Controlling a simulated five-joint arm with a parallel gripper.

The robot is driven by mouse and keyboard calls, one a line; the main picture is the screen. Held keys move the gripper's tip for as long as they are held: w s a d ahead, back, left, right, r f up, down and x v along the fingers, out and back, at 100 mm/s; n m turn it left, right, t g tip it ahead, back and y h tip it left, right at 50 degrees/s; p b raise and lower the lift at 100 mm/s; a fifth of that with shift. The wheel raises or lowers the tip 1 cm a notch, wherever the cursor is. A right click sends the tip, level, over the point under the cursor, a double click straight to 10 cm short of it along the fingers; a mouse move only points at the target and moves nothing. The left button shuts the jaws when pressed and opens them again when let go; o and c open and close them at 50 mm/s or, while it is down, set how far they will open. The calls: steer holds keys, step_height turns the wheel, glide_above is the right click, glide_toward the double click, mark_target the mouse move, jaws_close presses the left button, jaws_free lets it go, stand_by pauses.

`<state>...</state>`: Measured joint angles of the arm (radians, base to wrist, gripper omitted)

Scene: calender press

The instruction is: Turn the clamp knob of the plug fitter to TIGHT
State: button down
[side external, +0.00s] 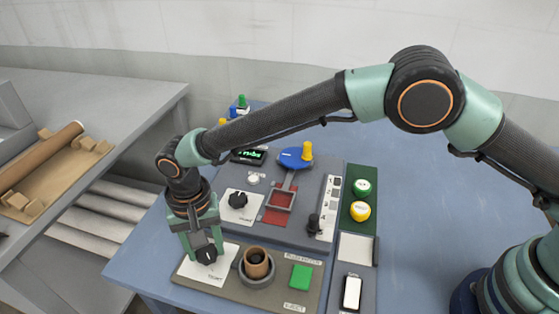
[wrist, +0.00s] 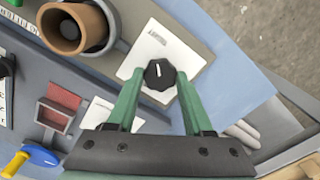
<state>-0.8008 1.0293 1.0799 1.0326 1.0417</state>
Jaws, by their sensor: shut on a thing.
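The plug fitter (side external: 232,289) is a brown-grey plate at the front of the blue table. Its black clamp knob (side external: 206,254) sits on a white card. My gripper (side external: 204,249) points down over the knob and is shut on it. In the wrist view the green fingers (wrist: 158,80) stand on either side of the knob (wrist: 160,75). A white pointer line on the knob faces roughly the top of that view.
A brown cup-shaped plug (side external: 257,262) stands in a grey round holder beside the knob. A green button (side external: 301,276) is further right. Behind is a grey panel (side external: 262,231) with another black knob (side external: 238,200) and a blue-and-yellow lever (side external: 297,157).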

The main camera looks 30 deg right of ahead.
mark_target(206, 252)
steer(key=shift+r+m, duration=0.1)
steer(key=shift+m, duration=0.4)
steer(key=shift+c, duration=1.5)
jaws_free()
step_height(206, 252, up, 12)
